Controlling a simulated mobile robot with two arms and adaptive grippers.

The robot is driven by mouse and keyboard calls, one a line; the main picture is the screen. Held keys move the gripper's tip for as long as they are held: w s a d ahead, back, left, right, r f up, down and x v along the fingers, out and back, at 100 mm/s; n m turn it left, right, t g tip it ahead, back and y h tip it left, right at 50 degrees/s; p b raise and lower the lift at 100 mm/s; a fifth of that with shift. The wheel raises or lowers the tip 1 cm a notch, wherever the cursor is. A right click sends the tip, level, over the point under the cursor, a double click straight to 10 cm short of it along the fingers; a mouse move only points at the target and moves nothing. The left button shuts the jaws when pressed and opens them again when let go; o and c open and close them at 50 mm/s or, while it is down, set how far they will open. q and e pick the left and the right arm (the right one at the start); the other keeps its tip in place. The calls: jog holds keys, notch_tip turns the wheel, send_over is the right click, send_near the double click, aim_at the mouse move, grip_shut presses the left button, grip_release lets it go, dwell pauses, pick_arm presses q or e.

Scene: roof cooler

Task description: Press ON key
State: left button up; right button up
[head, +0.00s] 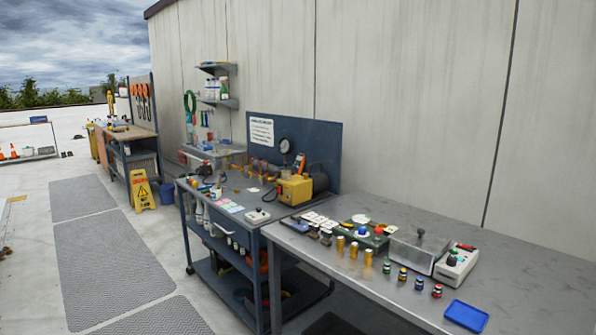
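No key marked ON can be read at this distance. A small white control box (257,216) with a dark knob or button sits at the front of the blue cart's top. A white-sided device (457,267) with a dark round knob and red parts stands on the grey table at the right. A green unit (364,237) with blue and red round tops lies further left on that table. A small orange handheld device (300,162) leans upright by the cart's blue back panel. Neither of my grippers is in view.
The grey table (540,290) holds brass cylinders, small coloured jars (403,274), a metal box (415,248) and a blue tray (466,315). The blue cart (250,238) carries a yellow machine (295,190). A yellow wet-floor sign (141,190) stands behind. Floor mats at left are clear.

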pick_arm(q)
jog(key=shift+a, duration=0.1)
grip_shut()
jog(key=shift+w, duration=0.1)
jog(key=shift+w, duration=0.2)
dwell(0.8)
